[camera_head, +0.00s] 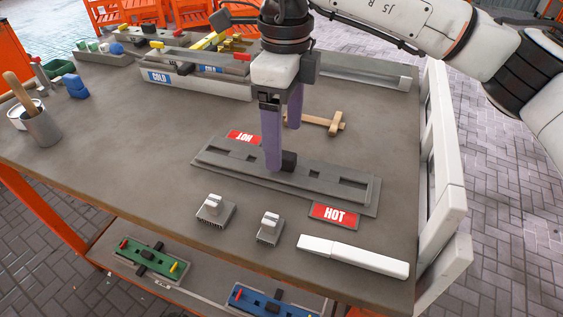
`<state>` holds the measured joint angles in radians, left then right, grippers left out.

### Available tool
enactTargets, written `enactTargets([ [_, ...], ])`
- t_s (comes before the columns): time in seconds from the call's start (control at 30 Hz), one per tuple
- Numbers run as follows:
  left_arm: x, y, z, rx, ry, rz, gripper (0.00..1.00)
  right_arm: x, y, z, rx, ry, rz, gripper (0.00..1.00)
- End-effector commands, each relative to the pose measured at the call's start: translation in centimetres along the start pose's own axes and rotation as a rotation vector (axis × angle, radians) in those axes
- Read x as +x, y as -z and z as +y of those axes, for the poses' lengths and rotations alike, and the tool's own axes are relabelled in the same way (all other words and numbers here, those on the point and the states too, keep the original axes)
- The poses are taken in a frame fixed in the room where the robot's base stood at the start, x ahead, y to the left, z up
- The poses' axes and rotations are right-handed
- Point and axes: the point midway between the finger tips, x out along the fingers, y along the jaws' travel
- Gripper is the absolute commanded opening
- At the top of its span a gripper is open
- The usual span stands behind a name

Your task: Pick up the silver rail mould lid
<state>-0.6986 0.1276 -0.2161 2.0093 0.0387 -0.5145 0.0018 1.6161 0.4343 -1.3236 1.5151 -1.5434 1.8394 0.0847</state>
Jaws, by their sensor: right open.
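The silver rail mould lid (330,180) is a long grey slotted plate. It lies flat on the table within a slightly larger grey base, between two red HOT labels (334,213). A black block (289,161) stands up near its middle. My right gripper (283,148) points down over the lid with its purple fingers apart. The near fingertip is beside the black block and overlaps it in view; I cannot tell whether they touch. The far finger ends behind the block, and nothing shows held. My left gripper is not in view.
A wooden mallet (322,122) lies behind the lid. Two small grey pieces with white knobs (211,208) and a white-handled tool (353,256) lie in front. COLD-labelled moulds (200,88) stand at the back, cups (40,127) at the left. The left middle of the table is clear.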

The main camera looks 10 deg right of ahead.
Motion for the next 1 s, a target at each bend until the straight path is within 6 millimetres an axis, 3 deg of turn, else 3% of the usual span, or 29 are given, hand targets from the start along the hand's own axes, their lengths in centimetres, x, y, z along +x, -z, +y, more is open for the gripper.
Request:
enactTargets([
  [0.4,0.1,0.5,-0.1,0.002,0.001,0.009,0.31,5.0,-0.3,0.4,0.0,0.0,0.0,0.77],
  [0.63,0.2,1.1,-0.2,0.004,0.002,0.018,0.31,5.2,-0.3,0.4,0.0,0.0,-0.001,0.77],
  [1.0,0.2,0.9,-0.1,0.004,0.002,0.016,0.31,5.1,-0.3,0.4,0.0,0.0,-0.001,0.16],
])
